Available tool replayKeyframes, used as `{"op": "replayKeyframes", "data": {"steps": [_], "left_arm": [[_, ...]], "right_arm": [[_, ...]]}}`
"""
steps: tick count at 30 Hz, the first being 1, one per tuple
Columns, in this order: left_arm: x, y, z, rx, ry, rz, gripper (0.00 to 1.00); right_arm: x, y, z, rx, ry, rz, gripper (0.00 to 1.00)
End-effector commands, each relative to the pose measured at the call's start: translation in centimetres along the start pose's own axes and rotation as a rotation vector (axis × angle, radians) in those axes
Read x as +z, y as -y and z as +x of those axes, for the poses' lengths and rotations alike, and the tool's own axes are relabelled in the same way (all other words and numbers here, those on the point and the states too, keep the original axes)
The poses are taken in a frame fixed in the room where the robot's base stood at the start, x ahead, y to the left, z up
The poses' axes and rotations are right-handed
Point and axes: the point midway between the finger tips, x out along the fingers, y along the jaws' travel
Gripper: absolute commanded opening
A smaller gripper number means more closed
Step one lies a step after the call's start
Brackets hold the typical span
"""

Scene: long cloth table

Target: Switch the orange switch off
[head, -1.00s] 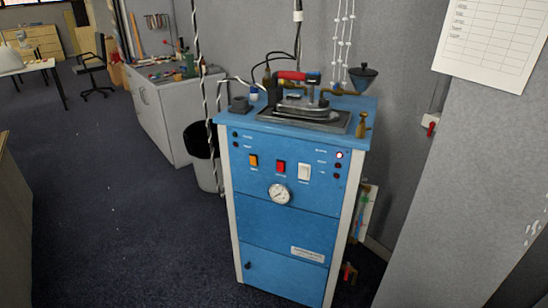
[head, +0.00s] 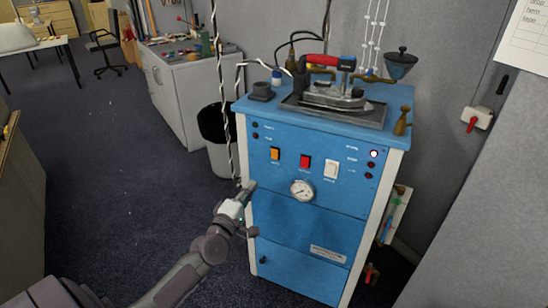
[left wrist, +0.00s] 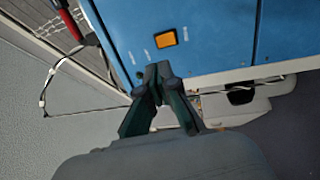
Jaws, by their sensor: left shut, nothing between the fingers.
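The orange switch (head: 275,153) is the leftmost of the rocker switches on the front panel of the blue cabinet (head: 290,225). It also shows in the left wrist view (left wrist: 165,38), just beyond my fingertips. My left gripper (head: 248,190) is shut and empty. In the head view it is below and left of the switch, by the cabinet's left front edge. In the left wrist view its closed fingertips (left wrist: 158,72) point toward the panel below the switch; I cannot tell whether they touch it. My right gripper is not in view.
A red switch (head: 305,161), a white switch (head: 331,169) and a gauge (head: 302,190) share the panel. An iron (head: 333,95) rests on top. A bin (head: 216,135) and a twisted cord (head: 221,75) are left of the cabinet. Open floor lies to the left.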

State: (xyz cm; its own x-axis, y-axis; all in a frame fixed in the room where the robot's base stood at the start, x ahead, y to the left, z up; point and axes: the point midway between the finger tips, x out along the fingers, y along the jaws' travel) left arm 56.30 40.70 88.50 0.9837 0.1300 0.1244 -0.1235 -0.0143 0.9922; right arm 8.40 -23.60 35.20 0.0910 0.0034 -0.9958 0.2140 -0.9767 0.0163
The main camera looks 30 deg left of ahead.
Motion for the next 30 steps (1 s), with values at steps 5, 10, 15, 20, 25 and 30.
{"op": "replayKeyframes", "data": {"steps": [5, 10, 15, 20, 25, 30], "left_arm": [[0.0, -0.1, 0.6, 0.001, 0.000, 0.001, 0.00], [0.0, -0.1, 3.1, 0.003, 0.000, 0.002, 0.00], [0.0, 0.0, 6.8, 0.002, 0.000, 0.002, 0.00], [0.0, 0.0, 10.1, 0.001, 0.000, 0.004, 0.00], [0.0, 0.1, 12.7, 0.000, 0.000, 0.004, 0.00], [0.0, 0.1, 13.8, -0.001, 0.000, 0.003, 0.00]], "right_arm": [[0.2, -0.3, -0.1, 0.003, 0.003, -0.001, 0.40], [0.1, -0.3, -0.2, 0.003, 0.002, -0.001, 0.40], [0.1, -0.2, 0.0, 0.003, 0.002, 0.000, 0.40], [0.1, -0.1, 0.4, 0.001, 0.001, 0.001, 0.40], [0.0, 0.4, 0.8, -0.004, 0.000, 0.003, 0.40], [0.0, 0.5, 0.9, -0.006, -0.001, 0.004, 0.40]]}}
